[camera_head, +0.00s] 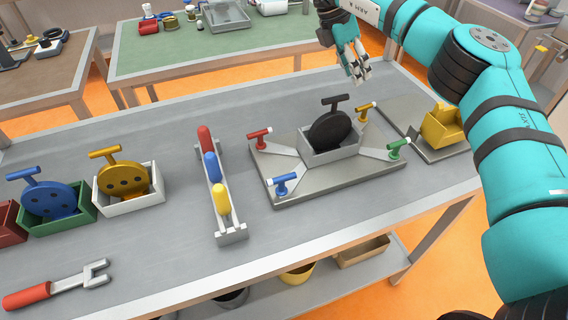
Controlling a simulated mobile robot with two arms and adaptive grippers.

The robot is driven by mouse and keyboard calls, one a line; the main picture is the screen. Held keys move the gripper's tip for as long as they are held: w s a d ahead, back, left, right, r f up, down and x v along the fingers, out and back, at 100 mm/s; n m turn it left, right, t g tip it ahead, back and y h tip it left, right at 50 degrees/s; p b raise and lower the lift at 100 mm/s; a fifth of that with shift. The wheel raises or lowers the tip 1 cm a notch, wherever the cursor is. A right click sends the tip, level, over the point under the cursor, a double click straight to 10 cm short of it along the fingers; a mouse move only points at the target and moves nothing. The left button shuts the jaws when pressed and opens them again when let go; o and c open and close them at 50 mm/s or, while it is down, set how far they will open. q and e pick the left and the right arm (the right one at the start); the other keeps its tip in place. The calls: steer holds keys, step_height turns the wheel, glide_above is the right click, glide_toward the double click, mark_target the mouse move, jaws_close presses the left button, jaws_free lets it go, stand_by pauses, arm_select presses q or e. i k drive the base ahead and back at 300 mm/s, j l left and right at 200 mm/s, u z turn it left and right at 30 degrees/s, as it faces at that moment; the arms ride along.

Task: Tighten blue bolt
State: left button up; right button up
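The blue bolt (284,184) has a T-shaped handle and stands at the near left corner of a grey metal plate (325,194). A red bolt (260,138), a yellow bolt (367,111) and a green bolt (397,149) stand at the plate's other corners. A dark disc with a handle (332,128) sits upright in a grey holder at the plate's centre. My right gripper (362,78) hangs above the far side of the table, behind the plate and well apart from the blue bolt. Its fingers look slightly apart with nothing between them. My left gripper is not in view.
A rack (231,236) with red, blue and yellow handles stands left of the plate. A red-handled wrench (56,284) lies at the front left. Boxes with a blue disc (47,200) and a yellow disc (122,177) are at the left. A yellow part (441,128) sits at the right.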

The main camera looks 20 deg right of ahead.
mark_target(282, 190)
steer(key=k, duration=1.5)
